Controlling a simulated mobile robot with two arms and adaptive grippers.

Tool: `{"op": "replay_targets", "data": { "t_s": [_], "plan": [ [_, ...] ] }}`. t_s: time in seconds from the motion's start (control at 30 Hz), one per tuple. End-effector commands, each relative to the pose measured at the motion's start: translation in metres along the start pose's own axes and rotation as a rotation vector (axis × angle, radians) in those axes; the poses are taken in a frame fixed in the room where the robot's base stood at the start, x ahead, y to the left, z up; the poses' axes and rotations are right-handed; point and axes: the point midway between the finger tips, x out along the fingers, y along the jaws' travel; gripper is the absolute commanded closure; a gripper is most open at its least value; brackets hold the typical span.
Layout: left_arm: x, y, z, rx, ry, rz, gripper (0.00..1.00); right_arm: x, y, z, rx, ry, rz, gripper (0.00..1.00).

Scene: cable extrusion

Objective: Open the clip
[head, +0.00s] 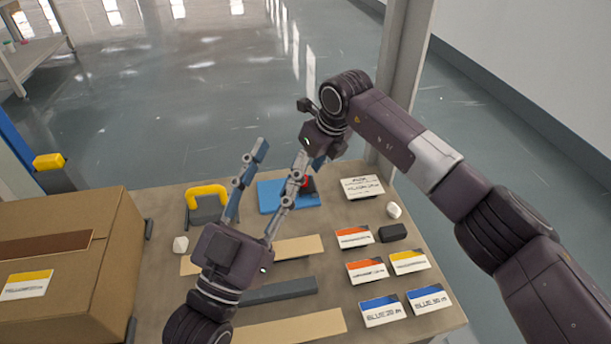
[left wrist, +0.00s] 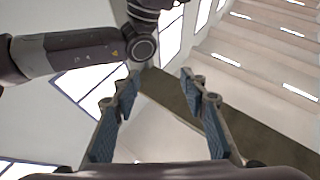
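My left gripper (head: 280,153) is open and empty, its fingers pointing up and away above the table. Its spread fingers also show in the left wrist view (left wrist: 158,78). My right gripper (head: 318,163) points down over a blue plate (head: 268,197); its fingertips are partly hidden. A small black and red part (head: 307,186) is on or just above the plate, below the right gripper and partly behind a left finger. It may be the clip; I cannot tell whether it is touched, or open or shut.
A cardboard box (head: 110,250) stands at the left. A yellow-handled grey block (head: 206,196) is at the back left. Labelled cards (head: 366,270), a black block (head: 393,232) and a white piece (head: 394,210) lie right. Flat strips (head: 290,328) lie in front. A post (head: 405,60) rises behind.

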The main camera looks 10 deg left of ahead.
Motion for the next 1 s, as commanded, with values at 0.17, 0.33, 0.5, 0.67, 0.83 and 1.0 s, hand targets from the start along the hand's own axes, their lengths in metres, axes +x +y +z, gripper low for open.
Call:
{"op": "replay_targets", "data": {
  "t_s": [0.17,0.33,0.5,0.67,0.83,1.0],
  "plan": [
    [-0.003,0.003,-0.028,-0.006,0.139,0.006,0.6,0.021,0.001,0.0,0.001,0.0,0.001,0.67],
    [-0.006,0.005,-0.047,-0.01,0.221,0.009,0.6,0.031,0.0,0.0,0.001,0.0,0.001,0.67],
    [-0.008,0.005,-0.054,-0.011,0.252,0.01,0.6,0.034,0.0,0.0,0.0,0.0,0.0,0.67],
    [-0.008,0.005,-0.054,-0.011,0.254,0.01,0.6,0.034,0.0,0.0,0.0,0.0,0.0,0.67],
    [-0.008,0.005,-0.054,-0.011,0.253,0.01,0.6,0.034,0.0,0.0,0.0,0.0,0.0,0.78],
    [-0.008,0.005,-0.054,-0.01,0.252,0.01,0.6,0.034,0.0,0.0,0.0,0.0,0.0,0.97]
  ]
}}
